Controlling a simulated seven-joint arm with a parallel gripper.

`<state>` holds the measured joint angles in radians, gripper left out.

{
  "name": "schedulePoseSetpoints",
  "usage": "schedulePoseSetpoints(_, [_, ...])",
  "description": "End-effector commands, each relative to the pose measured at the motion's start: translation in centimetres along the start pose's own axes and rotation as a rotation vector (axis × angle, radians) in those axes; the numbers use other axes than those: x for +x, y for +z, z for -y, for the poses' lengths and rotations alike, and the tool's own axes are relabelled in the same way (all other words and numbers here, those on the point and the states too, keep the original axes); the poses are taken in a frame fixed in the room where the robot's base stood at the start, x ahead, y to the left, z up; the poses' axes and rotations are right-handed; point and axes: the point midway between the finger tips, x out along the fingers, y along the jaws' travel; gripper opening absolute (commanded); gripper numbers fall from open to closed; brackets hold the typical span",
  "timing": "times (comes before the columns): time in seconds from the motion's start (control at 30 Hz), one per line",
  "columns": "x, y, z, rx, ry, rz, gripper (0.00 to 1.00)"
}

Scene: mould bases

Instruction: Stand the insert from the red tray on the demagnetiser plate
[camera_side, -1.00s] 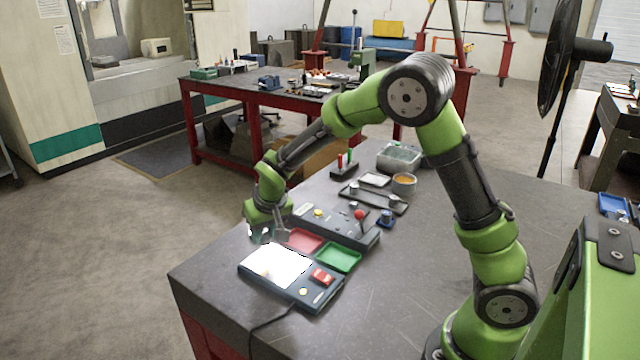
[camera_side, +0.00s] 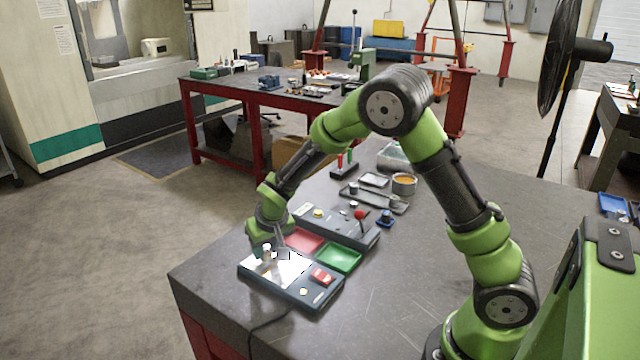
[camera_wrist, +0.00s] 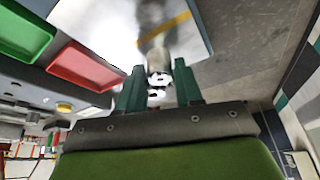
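The demagnetiser plate is the bright, mirror-like top (camera_side: 291,270) of the dark box at the table's front left; it also fills the top middle of the wrist view (camera_wrist: 110,25). My gripper (camera_side: 273,252) is low over the plate's far left part, pointing down. In the wrist view its two green fingers (camera_wrist: 160,70) close on the insert (camera_wrist: 158,58), a small metallic piece that looks upright. I cannot tell whether its foot touches the plate, as its blurred reflection merges with it. The red tray (camera_side: 305,241) lies just behind the plate and looks empty in the wrist view (camera_wrist: 82,68).
A green tray (camera_side: 338,257) sits right of the red one. The demagnetiser box carries a red switch (camera_side: 322,276) and a yellow button. Behind the trays stands another box with a red-knobbed lever (camera_side: 360,215). The table's right side is clear.

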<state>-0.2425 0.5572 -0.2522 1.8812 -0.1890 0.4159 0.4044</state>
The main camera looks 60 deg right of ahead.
Motion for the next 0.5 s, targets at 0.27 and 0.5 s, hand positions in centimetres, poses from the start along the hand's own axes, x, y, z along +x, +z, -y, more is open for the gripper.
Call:
schedulePoseSetpoints(0.27, [-0.02,-0.02,0.01,0.000,0.000,0.000,0.60])
schedulePoseSetpoints(0.5, [-0.50,-0.04,0.04,0.000,-0.001,-0.001,0.60])
